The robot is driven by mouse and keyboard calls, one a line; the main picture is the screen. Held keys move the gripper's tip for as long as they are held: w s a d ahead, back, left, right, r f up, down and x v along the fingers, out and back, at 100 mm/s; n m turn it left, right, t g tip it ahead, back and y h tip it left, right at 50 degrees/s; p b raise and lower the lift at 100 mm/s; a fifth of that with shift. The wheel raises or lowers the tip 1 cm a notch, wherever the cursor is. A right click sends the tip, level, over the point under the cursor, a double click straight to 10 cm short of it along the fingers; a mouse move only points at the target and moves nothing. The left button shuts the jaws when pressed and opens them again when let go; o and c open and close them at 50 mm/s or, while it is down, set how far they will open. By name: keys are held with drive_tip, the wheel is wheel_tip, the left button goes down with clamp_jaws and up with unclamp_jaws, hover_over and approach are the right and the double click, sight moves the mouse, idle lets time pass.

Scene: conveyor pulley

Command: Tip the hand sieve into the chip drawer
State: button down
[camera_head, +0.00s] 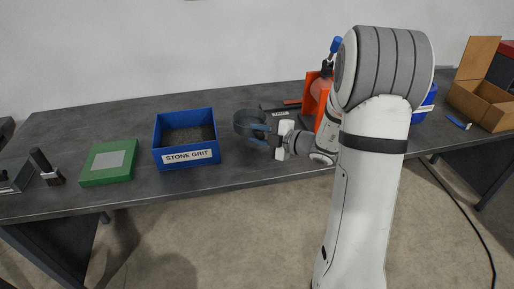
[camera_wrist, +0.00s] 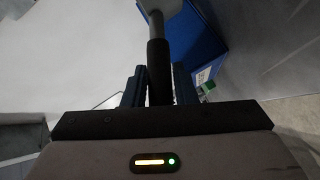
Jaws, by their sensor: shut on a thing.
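The hand sieve (camera_head: 248,121) has a dark round rim and appears tilted, above the table right of the blue STONE GRIT bin. My gripper (camera_head: 272,136) is shut on its handle. In the wrist view its black handle (camera_wrist: 158,72) stands between the fingers of my gripper (camera_wrist: 158,88). A grey part of the sieve (camera_wrist: 160,18) shows beyond. Whether anything is in the sieve cannot be seen. I cannot identify the chip drawer for certain; a low dark tray with a small label (camera_head: 281,113) lies behind my gripper, partly hidden.
The blue STONE GRIT bin (camera_head: 187,158) holds dark grit. An orange stand (camera_head: 311,88) rises near my arm. A cardboard box (camera_head: 485,103) is far right. The back left table is clear.

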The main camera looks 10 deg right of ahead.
drive_tip(key=shift+f, duration=2.25)
drive_tip(key=c, duration=1.2)
unclamp_jaws()
drive_tip(key=shift+o, duration=0.2)
drive_tip(key=shift+f+b, duration=0.25)
drive_tip(key=shift+b, duration=0.1)
